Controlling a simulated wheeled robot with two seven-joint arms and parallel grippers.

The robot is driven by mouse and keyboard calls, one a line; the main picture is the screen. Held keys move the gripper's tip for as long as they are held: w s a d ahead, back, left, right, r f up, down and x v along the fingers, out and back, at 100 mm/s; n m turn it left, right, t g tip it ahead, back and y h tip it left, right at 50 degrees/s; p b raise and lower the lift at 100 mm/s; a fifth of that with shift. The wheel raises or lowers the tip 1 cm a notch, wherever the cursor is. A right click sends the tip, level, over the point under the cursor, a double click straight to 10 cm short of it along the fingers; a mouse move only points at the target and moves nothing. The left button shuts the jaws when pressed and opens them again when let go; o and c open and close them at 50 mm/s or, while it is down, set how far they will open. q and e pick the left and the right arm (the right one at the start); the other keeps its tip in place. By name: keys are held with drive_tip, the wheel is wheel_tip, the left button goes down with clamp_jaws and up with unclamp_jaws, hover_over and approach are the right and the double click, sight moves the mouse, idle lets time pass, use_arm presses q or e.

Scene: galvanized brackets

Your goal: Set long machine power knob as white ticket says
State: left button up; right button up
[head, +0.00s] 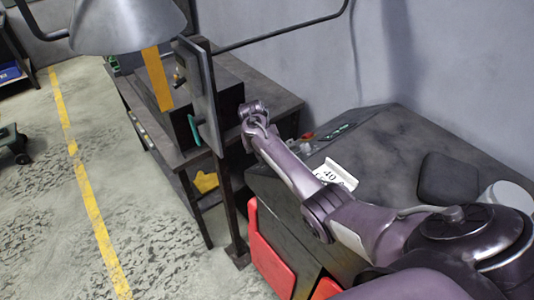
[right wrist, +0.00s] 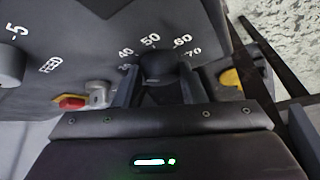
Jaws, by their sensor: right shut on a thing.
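The long machine (head: 390,150) is a dark grey bench-like body along the wall. A white ticket (head: 336,174) on its top reads 40, with a partly hidden smaller line below. In the right wrist view, a black knob (right wrist: 158,64) sits on a grey panel with white marks 40, 50, 60 and 70 around it. My right gripper (right wrist: 157,88) is shut on this knob, one finger on each side. Which mark the knob points at cannot be told. In the head view, my right arm reaches the machine's far end and hides the knob. My left gripper is out of view.
Another grey knob (right wrist: 9,64) with a -5 mark and a red-tipped part (right wrist: 72,102) share the panel. Beyond stands a dark workbench (head: 265,95). Open floor lies left.

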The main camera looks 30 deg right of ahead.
drive_tip(key=shift+a+m+h, duration=0.1)
drive_tip(key=shift+m+h, duration=0.2)
drive_tip(key=shift+m, duration=0.1)
drive_tip(key=o, duration=0.7)
